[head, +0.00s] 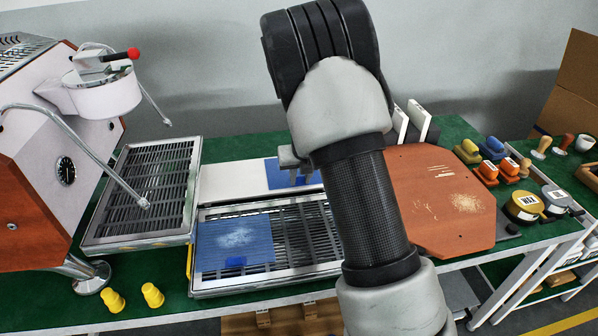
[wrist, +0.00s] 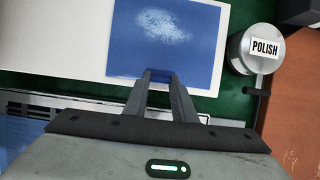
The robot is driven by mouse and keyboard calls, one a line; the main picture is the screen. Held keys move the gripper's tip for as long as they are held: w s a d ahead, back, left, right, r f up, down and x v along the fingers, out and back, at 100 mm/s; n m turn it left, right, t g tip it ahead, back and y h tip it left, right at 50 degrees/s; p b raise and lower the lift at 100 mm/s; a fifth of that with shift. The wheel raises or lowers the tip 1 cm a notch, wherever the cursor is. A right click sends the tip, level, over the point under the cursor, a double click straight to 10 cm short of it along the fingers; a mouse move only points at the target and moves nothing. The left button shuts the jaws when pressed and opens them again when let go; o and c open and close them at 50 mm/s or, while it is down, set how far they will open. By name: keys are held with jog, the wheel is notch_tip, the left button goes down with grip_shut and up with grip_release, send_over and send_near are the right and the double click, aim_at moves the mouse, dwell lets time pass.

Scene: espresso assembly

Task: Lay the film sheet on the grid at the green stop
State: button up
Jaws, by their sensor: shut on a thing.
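A blue film sheet (wrist: 165,35) with a pale speckled patch lies over the right part of a white board; it shows in the head view (head: 281,180) partly behind my arm. My gripper (wrist: 160,78) is shut on the dark blue tab at the sheet's near edge; it also shows in the head view (head: 293,172). I cannot tell whether the sheet is lifted off the board. The slatted metal grid (head: 290,235) is in front of the board, its right part hidden by my arm. Another blue sheet (head: 215,251) lies on its left part. I cannot make out a green stop.
The white board (head: 228,183) is behind the grid. An espresso machine (head: 35,150) and a second slatted tray (head: 150,190) are at left, two yellow cups (head: 152,295) at front. A POLISH tin (wrist: 240,52) is right of the sheet. A brown board (head: 435,200) lies right.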

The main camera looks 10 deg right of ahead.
jog(key=shift+r+p, duration=0.75)
jog(key=shift+p, duration=0.1)
notch_tip(320, 180, up, 6)
jog(key=p, duration=0.6)
